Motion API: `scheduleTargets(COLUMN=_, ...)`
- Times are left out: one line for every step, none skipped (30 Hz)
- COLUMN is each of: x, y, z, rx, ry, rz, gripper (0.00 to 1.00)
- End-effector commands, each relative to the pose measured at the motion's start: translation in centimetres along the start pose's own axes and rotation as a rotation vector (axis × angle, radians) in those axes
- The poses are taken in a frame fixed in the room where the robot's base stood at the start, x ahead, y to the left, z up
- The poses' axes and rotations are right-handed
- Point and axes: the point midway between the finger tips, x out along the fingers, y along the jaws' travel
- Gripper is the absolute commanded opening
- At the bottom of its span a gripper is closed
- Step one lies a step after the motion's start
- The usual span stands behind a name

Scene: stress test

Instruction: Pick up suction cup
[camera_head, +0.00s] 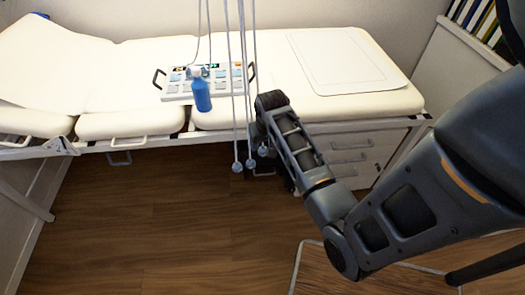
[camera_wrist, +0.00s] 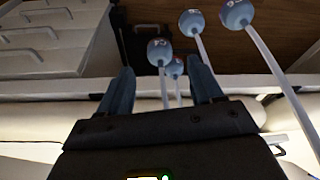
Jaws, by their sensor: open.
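Several blue-grey suction cups hang on pale cables. In the head view, one suction cup (camera_head: 237,167) hangs at the left of the group, with another suction cup (camera_head: 250,163) beside it and a third suction cup (camera_head: 263,150) close to the end of my arm. In the wrist view, my gripper (camera_wrist: 164,78) is open. A labelled suction cup (camera_wrist: 159,52) and a smaller-looking suction cup (camera_wrist: 176,66) appear between the lines of its fingers, just past the tips. Two more cups, one of them the upper right cup (camera_wrist: 237,13), lie farther right. No cup is visibly gripped.
A cream couch (camera_head: 130,70) runs along the wall, its front edge close to the cables. On it are a device with a panel (camera_head: 225,82), a blue bottle (camera_head: 201,93) and a pale mat (camera_head: 345,60). White drawers (camera_head: 350,155) stand underneath. The wooden floor (camera_head: 170,230) is open in front.

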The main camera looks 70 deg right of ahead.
Motion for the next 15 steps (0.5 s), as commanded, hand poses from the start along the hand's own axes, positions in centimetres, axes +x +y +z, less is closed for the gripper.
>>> scheduleTargets(x=0.8, y=0.0, z=0.1, rx=0.001, ry=-0.002, rz=0.0, gripper=0.65)
scheduleTargets(x=1.3, y=0.0, z=0.2, rx=0.002, ry=-0.004, rz=0.001, gripper=0.65)
scheduleTargets(x=1.9, y=0.0, z=0.2, rx=0.002, ry=-0.002, rz=0.0, gripper=0.65)
scheduleTargets(x=2.4, y=0.0, z=0.2, rx=0.002, ry=-0.003, rz=0.0, gripper=0.65)
scheduleTargets(x=2.7, y=0.0, z=0.2, rx=0.002, ry=-0.001, rz=0.0, gripper=0.65)
scheduleTargets(x=3.2, y=0.0, z=0.2, rx=0.002, ry=-0.001, rz=0.0, gripper=0.65)
scheduleTargets(x=3.4, y=0.0, z=0.2, rx=0.002, ry=-0.001, rz=0.0, gripper=0.65)
scheduleTargets(x=3.6, y=0.0, z=0.1, rx=0.002, ry=0.0, rz=0.0, gripper=0.65)
scheduleTargets(x=3.8, y=0.0, z=0.1, rx=0.002, ry=0.001, rz=0.0, gripper=0.65)
scheduleTargets(x=3.9, y=0.0, z=0.1, rx=0.001, ry=0.001, rz=0.0, gripper=0.65)
scheduleTargets(x=4.0, y=-0.1, z=0.1, rx=0.001, ry=0.001, rz=0.0, gripper=0.65)
scheduleTargets(x=4.0, y=-0.1, z=0.1, rx=0.001, ry=0.001, rz=0.0, gripper=0.65)
scheduleTargets(x=4.0, y=-0.1, z=0.1, rx=0.001, ry=0.001, rz=0.0, gripper=0.65)
scheduleTargets(x=4.0, y=-0.1, z=0.1, rx=0.001, ry=0.001, rz=0.0, gripper=0.65)
scheduleTargets(x=4.0, y=-0.1, z=0.1, rx=0.001, ry=0.001, rz=-0.001, gripper=0.65)
